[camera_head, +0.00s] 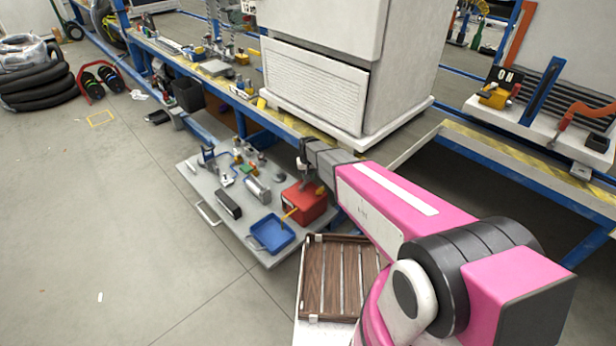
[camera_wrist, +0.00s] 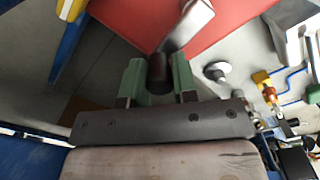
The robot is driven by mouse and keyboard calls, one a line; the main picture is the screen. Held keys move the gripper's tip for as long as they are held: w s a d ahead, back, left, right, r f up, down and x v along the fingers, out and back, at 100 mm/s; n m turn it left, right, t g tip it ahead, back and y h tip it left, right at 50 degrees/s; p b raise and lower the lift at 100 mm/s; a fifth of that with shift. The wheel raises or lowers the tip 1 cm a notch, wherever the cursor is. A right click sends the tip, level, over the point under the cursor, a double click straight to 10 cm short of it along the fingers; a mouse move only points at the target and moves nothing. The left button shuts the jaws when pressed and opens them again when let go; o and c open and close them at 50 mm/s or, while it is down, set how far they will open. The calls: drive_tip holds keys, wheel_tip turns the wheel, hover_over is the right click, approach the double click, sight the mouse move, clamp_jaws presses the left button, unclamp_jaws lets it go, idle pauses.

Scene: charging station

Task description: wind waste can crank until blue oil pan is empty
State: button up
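The red waste can (camera_head: 305,208) stands on the grey pull-out shelf and fills the top of the wrist view (camera_wrist: 225,30). Its silver crank arm (camera_wrist: 192,22) ends in a dark round handle (camera_wrist: 158,72). My gripper (camera_head: 303,182) is over the back of the can. In the wrist view, the green fingers (camera_wrist: 158,80) sit on both sides of the handle and appear shut on it. The blue oil pan (camera_head: 271,233) lies in front of the can at the shelf edge. An orange-yellow piece (camera_head: 290,212) runs between can and pan. I cannot tell how much oil the pan holds.
The grey shelf (camera_head: 213,192) also carries a black box (camera_head: 228,204), a metal cylinder (camera_head: 257,188) and small fittings. A slatted wooden crate (camera_head: 338,280) stands close in front. A white cabinet (camera_head: 315,85) rises behind my arm.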

drive_tip(key=o, duration=0.4)
